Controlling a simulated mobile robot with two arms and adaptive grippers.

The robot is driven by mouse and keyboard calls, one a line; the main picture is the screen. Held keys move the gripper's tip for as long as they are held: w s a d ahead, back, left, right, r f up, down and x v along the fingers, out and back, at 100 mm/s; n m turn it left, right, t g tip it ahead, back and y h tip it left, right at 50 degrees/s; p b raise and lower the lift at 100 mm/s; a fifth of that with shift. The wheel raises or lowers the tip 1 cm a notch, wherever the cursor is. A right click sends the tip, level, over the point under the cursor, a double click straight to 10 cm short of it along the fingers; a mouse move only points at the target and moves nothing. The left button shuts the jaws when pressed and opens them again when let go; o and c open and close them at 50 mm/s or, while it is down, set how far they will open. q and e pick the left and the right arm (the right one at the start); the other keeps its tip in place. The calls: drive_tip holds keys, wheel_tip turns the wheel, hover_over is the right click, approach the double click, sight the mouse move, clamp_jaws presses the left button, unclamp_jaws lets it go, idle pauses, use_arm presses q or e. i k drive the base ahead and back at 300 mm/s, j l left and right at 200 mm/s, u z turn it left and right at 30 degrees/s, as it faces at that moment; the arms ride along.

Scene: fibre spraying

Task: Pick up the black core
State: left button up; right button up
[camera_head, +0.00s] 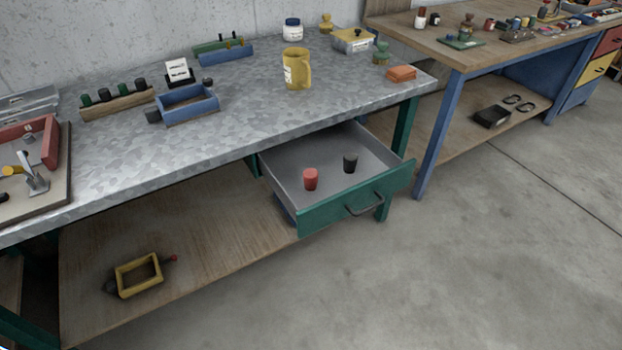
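A small black cylindrical piece (350,163), which looks like the black core, stands upright in the open drawer (335,217). A red piece of similar shape (310,179) stands to its left, apart from it. The drawer has grey inner walls and a green front with a dark handle (364,205). It is pulled out from under the metal-topped workbench (240,130). Neither of my grippers is in view.
A yellow frame (139,275) lies on the lower shelf. The floor before the drawer is clear.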

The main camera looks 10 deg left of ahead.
sight(350, 158)
drive_tip(key=i+j+z, duration=0.4)
drive_tip(key=j, duration=0.2)
drive_tip(key=i+j+z, duration=0.15)
drive_tip(key=j, duration=0.2)
drive_tip(key=j+z, duration=0.2)
drive_tip(key=j, duration=0.15)
drive_tip(key=i, duration=0.05)
